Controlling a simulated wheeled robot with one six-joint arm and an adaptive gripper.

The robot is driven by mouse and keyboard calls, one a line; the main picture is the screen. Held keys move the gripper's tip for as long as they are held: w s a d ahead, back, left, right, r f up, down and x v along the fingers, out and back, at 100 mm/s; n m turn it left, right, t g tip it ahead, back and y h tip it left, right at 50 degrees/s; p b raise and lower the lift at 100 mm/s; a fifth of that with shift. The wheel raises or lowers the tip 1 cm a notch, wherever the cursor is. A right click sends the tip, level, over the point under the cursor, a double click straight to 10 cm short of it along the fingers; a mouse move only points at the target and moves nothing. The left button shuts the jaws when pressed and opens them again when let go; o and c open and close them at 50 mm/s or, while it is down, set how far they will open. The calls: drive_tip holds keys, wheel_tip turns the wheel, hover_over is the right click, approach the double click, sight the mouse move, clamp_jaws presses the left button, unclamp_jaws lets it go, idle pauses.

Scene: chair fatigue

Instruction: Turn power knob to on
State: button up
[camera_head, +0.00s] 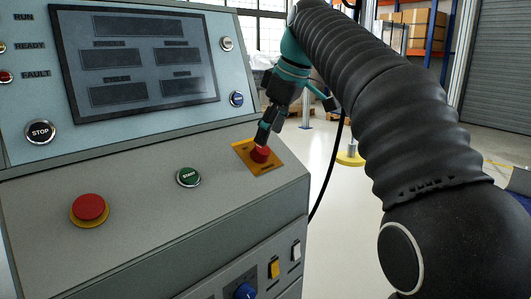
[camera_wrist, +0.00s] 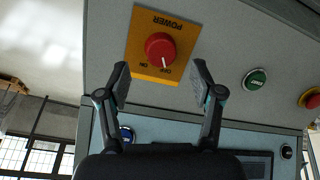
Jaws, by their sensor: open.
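The red power knob (camera_wrist: 160,47) sits on a yellow plate (camera_wrist: 183,22) marked POWER. Its white pointer line is towards the OFF lettering, with the ON lettering beside it. In the head view, the knob (camera_head: 260,155) and plate (camera_head: 267,168) are at the right end of the sloping grey console. My gripper (camera_wrist: 160,68) is open and empty, with one fingertip on either side of the knob's near edge in the wrist view. In the head view, my gripper (camera_head: 266,138) points down just above the knob, but whether it touches is unclear.
A green START button (camera_head: 189,177) and a red emergency button (camera_head: 90,208) are left of the knob. The upright panel with a dark display (camera_head: 140,60) rises behind. A blue knob (camera_head: 244,291) and switches are on the front face. Open floor lies to the right.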

sight(263, 148)
drive_tip(key=shift+b+x, duration=0.45)
drive_tip(key=shift+x, duration=1.75)
drive_tip(key=shift+r, duration=0.1)
drive_tip(key=c, duration=1.1)
drive_tip(key=shift+d, duration=0.1)
drive_tip(key=shift+c, duration=0.2)
